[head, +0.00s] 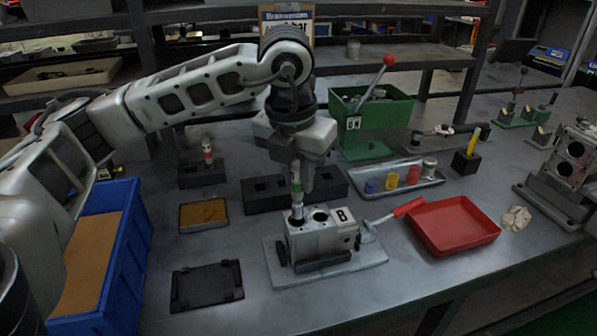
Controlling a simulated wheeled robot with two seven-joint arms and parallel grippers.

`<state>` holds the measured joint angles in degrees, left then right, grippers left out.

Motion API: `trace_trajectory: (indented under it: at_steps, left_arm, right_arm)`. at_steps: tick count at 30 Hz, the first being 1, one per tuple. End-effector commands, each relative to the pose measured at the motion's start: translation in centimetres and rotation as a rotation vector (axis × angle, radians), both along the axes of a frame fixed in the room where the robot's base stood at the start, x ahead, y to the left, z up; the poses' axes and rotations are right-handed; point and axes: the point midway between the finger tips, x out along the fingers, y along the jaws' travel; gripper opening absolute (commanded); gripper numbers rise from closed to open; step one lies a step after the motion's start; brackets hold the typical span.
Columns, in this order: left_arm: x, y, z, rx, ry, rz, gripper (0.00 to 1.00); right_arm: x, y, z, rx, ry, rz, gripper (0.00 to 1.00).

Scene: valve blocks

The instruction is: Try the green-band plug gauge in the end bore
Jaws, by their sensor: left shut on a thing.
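The green-band plug gauge (297,199) is upright in my left gripper (302,182), which is shut around its upper part. The green band shows just under the fingers. The gauge's lower end is at the left bore in the top of the grey valve block marked B (318,244). I cannot tell whether its tip is inside the bore or just above it. Another dark bore is open to its right. The block sits on a light grey plate (372,254). My right gripper is not in view.
A red-band gauge (207,152) stands in a black holder. A long black rack (262,201) lies behind the block. A red tray (455,228) and red-handled tool (408,207) are to the right. A blue bin (133,240) is left, a black mat (207,286) front left.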

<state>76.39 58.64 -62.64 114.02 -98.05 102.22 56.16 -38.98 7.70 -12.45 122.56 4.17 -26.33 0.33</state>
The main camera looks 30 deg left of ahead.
Motion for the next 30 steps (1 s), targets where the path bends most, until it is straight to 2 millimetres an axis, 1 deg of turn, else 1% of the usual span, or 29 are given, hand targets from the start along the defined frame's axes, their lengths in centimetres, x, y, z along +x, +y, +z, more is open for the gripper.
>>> trace_trajectory:
  at_steps: [30]
  left_arm:
    - [0.01, 0.0, 0.05, 0.0, -0.001, 0.0, 0.0]
  right_arm:
    - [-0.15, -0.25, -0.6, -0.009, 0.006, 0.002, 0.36]
